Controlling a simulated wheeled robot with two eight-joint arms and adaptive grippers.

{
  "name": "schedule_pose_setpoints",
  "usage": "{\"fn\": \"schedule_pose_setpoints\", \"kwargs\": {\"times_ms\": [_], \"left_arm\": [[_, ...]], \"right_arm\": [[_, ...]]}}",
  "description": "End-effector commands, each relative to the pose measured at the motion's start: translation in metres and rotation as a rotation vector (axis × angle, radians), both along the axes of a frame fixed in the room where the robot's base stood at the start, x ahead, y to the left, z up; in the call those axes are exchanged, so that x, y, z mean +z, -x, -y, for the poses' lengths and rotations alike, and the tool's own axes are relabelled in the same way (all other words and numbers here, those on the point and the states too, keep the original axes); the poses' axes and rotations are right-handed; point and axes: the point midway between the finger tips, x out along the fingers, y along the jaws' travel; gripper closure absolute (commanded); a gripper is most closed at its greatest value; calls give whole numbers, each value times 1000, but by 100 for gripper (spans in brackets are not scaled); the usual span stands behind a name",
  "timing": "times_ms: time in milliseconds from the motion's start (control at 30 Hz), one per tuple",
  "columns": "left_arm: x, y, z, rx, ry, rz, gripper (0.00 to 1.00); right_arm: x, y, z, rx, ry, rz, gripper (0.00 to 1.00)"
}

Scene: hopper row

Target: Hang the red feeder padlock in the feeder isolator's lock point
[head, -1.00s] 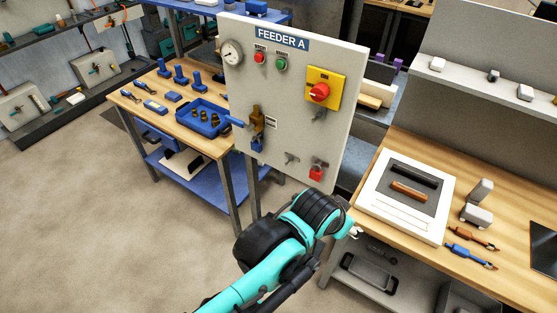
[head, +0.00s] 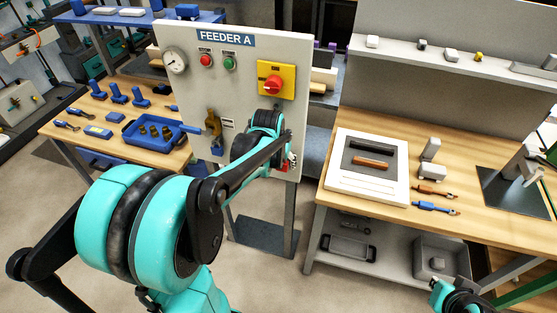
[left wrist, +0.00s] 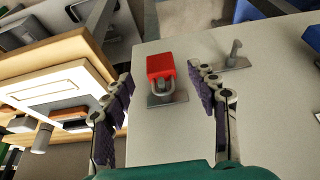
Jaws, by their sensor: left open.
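The red padlock (left wrist: 160,66) hangs by its shackle from a small plate on the grey panel (left wrist: 265,110). In the left wrist view my left gripper (left wrist: 162,80) is open, with a finger on each side of the padlock and gaps beside it. In the head view my left arm reaches the panel's lower right, and the left gripper (head: 288,161) mostly hides the padlock. The yellow feeder isolator (head: 290,76) with its red knob (head: 272,84) is above; my arm covers its lock point. My right gripper (head: 458,303) shows at the bottom right edge; its fingers are unclear.
An empty hook (left wrist: 234,54) is beside the padlock. A brass lever valve (head: 212,124) is on the panel's left. Benches flank the panel: a blue tray (head: 183,147) on the left one, a white frame (head: 335,190) on the right one.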

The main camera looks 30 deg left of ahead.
Motion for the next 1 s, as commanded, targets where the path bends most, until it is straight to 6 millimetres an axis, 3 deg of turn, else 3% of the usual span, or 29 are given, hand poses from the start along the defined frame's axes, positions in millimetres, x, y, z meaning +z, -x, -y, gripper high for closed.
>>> {"fn": "schedule_pose_setpoints", "kwargs": {"times_ms": [200, 600, 800, 867, 900, 1000], "left_arm": [[-28, -11, -2, 0, 0, 1, 41], [-33, -13, -3, 0, 0, 1, 41], [-33, -13, -3, 0, 0, 1, 94], [-33, -13, -3, 0, 0, 1, 96], [-33, -13, -3, 0, 0, 1, 72], [-33, -13, -3, 0, 0, 1, 98]], "right_arm": [[-13, 0, 0, 0, 0, 0, 100], [-15, 0, 0, 0, 0, 0, 100], [-15, 0, 0, 0, 0, 0, 100], [-15, 0, 0, 0, 0, 0, 100], [-15, 0, 0, 0, 0, 0, 100], [-15, 0, 0, 0, 0, 0, 100]]}}
